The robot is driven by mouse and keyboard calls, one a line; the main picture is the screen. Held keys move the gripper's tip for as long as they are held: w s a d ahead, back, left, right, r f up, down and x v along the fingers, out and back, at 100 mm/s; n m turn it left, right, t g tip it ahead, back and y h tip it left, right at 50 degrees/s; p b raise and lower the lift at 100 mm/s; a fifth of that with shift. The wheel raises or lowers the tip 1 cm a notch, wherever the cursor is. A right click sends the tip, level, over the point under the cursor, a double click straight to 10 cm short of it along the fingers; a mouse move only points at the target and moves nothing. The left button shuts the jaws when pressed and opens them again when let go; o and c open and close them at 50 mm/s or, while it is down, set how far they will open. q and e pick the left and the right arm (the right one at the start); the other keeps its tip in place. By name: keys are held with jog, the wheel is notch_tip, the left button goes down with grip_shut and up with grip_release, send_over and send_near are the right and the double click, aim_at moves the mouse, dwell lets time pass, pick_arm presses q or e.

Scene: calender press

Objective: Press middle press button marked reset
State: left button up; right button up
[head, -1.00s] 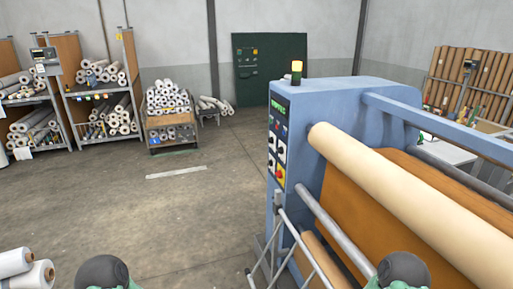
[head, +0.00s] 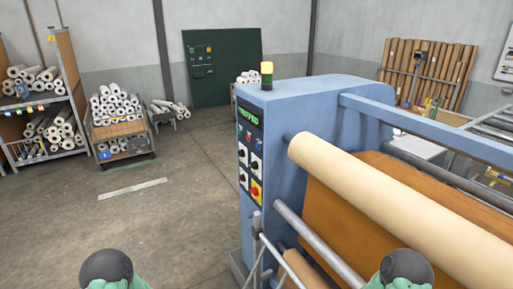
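The blue calender press (head: 300,112) stands right of centre. Its narrow dark control panel (head: 250,165) faces left. The panel has a green lit display (head: 248,117) at the top, small coloured buttons below it, several white-plated black knobs, and a red button on a yellow plate (head: 255,191) at the lower right. The button labels are too small to read, so I cannot tell which is marked reset. Parts of my two arms show at the bottom edge, left and right of centre. Neither gripper's fingers are in view.
A cream roll (head: 390,205) and orange sheet extend right from the press. A metal rail (head: 262,245) stands before its lower panel side. Shelves of rolls (head: 45,110) and a loaded cart (head: 120,130) stand at left. The grey floor (head: 180,205) between is open.

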grip_shut()
dwell(1.0)
